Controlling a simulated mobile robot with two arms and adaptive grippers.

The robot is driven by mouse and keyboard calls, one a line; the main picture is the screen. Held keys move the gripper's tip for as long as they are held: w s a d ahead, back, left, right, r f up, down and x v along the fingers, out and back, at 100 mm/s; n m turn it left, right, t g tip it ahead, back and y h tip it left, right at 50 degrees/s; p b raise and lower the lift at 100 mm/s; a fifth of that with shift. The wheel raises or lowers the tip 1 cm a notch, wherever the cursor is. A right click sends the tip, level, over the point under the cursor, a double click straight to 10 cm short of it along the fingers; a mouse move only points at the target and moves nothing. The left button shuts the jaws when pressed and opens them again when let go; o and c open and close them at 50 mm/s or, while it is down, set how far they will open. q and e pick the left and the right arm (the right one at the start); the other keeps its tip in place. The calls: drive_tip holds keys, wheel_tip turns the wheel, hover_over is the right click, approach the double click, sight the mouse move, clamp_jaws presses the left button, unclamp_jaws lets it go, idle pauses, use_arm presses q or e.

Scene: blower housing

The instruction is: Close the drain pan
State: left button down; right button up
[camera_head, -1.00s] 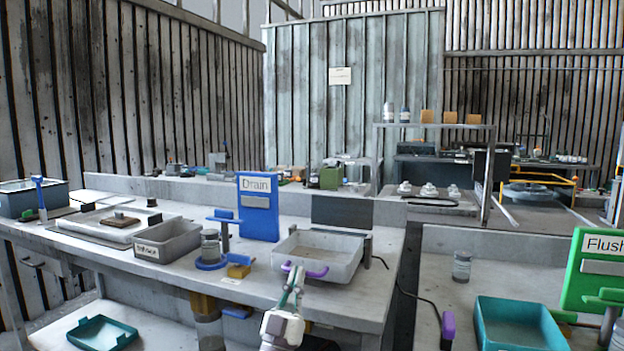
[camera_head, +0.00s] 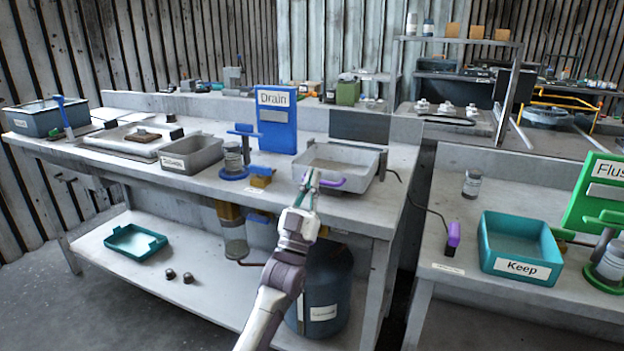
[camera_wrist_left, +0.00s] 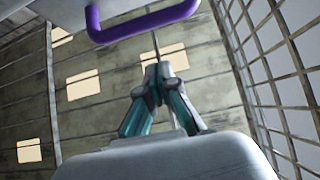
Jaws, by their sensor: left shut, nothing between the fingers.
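The drain pan (camera_head: 338,163) is a pale grey tray on the bench, just right of the blue Drain sign (camera_head: 277,119). Its purple handle (camera_head: 328,184) is on the front side. My left gripper (camera_head: 308,180) is shut and empty at the left part of the handle in the head view. In the left wrist view the purple handle (camera_wrist_left: 145,22) crosses the top, with the closed fingertips (camera_wrist_left: 157,68) pointing toward it and a visible gap between them. I cannot tell how far open the pan is. My right gripper is not in view.
A grey bin (camera_head: 192,155) and a jar on a blue stand (camera_head: 233,160) are left of the pan. A dark blue drum (camera_head: 322,290) stands below the bench. At right are a teal Keep bin (camera_head: 520,245) and a jar (camera_head: 471,184) on another bench.

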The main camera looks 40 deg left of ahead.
use_arm(q)
drive_tip(key=v, duration=0.9)
drive_tip(key=shift+f+b, duration=0.45)
drive_tip(key=shift+f, duration=0.05)
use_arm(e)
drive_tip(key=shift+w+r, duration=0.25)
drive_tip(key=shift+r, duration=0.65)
